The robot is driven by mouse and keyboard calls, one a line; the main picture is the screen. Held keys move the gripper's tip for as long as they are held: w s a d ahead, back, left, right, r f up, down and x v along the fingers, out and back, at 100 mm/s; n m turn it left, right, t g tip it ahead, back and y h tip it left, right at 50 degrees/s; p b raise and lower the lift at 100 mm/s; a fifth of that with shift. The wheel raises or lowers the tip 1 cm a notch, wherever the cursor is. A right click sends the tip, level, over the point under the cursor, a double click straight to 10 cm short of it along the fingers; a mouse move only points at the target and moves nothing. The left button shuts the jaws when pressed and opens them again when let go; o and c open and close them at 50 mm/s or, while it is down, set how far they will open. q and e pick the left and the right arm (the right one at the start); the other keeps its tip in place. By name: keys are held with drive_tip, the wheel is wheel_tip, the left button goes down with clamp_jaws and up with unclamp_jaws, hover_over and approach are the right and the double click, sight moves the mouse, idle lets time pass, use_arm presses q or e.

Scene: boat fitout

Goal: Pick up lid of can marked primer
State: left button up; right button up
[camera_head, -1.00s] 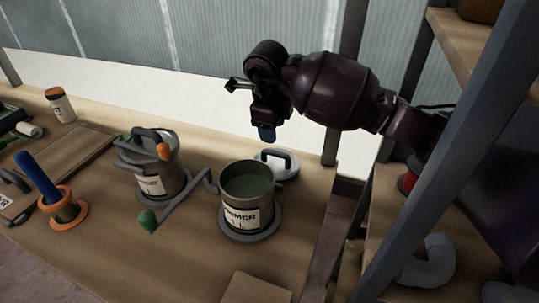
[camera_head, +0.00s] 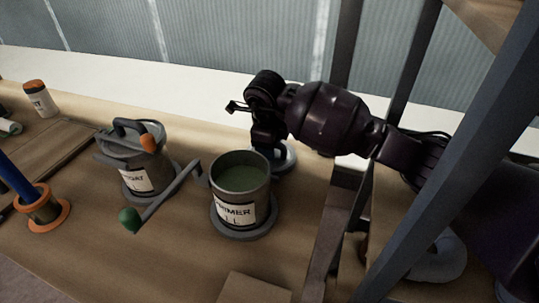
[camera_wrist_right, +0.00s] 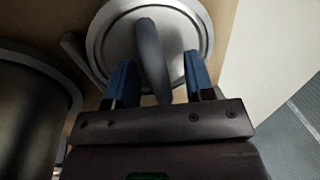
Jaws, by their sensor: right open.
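The can marked primer (camera_head: 236,208) stands open on the bench with green paint inside. Its grey round lid (camera_head: 287,160) lies on the bench behind it to the right, partly hidden by my right gripper (camera_head: 266,162). In the right wrist view, the lid (camera_wrist_right: 103,45) lies flat and its arched handle (camera_wrist_right: 150,55) stands up between the two blue fingers of my right gripper (camera_wrist_right: 160,85). The fingers are open on either side of the handle, apart from it. My left gripper is not in view.
A second labelled can (camera_head: 139,172) with a handled top stands to the left. A stirring tool with a green end (camera_head: 130,219) lies between the cans. An orange-rimmed pot (camera_head: 43,208) holds a blue-handled tool. A shelf post (camera_head: 459,150) rises at the right.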

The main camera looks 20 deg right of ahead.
drive_tip(key=shift+c, duration=0.3)
clamp_jaws()
drive_tip(key=shift+r, duration=0.1)
